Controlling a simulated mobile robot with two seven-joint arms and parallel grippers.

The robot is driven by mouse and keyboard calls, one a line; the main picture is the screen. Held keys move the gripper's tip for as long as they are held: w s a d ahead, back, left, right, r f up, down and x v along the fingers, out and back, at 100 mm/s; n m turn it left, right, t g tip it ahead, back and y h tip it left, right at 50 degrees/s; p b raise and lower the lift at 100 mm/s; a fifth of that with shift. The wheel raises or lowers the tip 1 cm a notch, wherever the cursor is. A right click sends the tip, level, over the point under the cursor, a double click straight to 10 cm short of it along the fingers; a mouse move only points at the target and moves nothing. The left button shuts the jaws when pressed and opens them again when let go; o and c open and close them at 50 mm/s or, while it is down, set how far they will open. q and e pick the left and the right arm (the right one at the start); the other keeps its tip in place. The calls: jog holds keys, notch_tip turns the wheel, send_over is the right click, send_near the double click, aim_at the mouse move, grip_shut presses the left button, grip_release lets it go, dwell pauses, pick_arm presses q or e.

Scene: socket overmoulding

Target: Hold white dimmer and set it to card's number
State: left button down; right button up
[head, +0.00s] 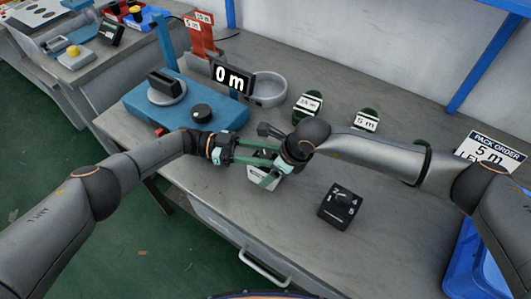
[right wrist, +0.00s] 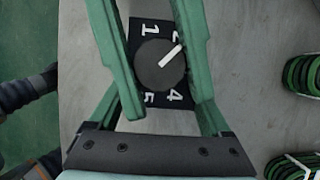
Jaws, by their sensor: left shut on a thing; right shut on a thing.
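A white dimmer (head: 262,178) is held just above or on the bench front, between both grippers; its base contact is unclear. My left gripper (head: 258,158) is shut on it from the left. My right gripper (head: 270,170) comes from the right and is shut on its dark round knob (right wrist: 160,66). In the right wrist view the knob sits between the green fingers on a dark face marked 1, 2, 4 and 5. Its white pointer aims to the upper right, just below the 2; the 3 is hidden by the right finger. The order card (head: 490,150) reads 5 m.
A black dimmer (head: 340,206) stands on the bench to the right. A blue bin (head: 470,260) is at the right.

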dwell(0.5)
pick_arm(q)
jog(key=c, duration=0.7)
grip_release()
jog(key=shift+n+t, duration=0.8)
jog(key=shift+t, duration=0.3)
